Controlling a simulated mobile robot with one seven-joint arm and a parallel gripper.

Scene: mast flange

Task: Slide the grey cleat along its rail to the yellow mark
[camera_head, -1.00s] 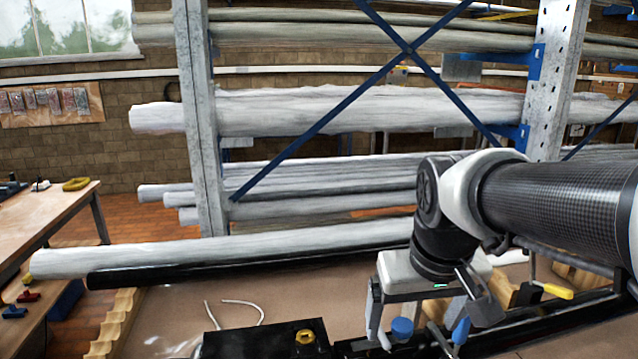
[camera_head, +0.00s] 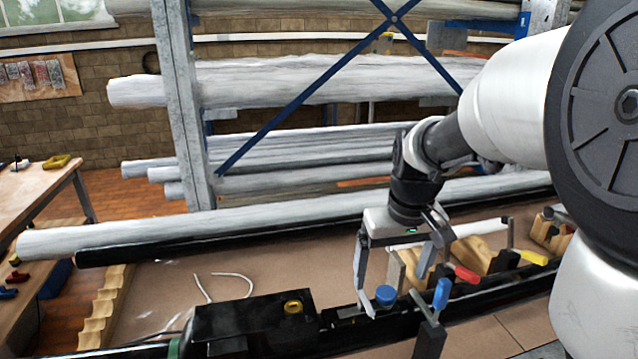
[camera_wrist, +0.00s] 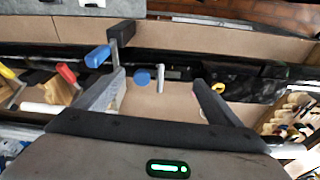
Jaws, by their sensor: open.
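My gripper (camera_head: 395,297) is open over the black rail (camera_head: 470,305), its fingers pointing down. In the wrist view, a small light grey upright piece (camera_wrist: 160,72), which looks like the cleat, stands between the open fingers (camera_wrist: 160,82) without visible contact. A blue round knob (camera_wrist: 143,77) is just left of it; the knob also shows between the fingers in the head view (camera_head: 385,294). The grey piece is not clear in the head view, where a finger may hide it. A yellow ring (camera_head: 293,306) sits on a black block; I cannot tell whether it is the yellow mark.
Clamps with a blue handle (camera_head: 441,293), a red handle (camera_head: 467,274) and a yellow handle (camera_head: 534,258) stand right of my gripper. A long pale pole (camera_head: 120,238) lies behind. A white cord (camera_head: 225,285) lies on the brown board. A storage rack rises at the back.

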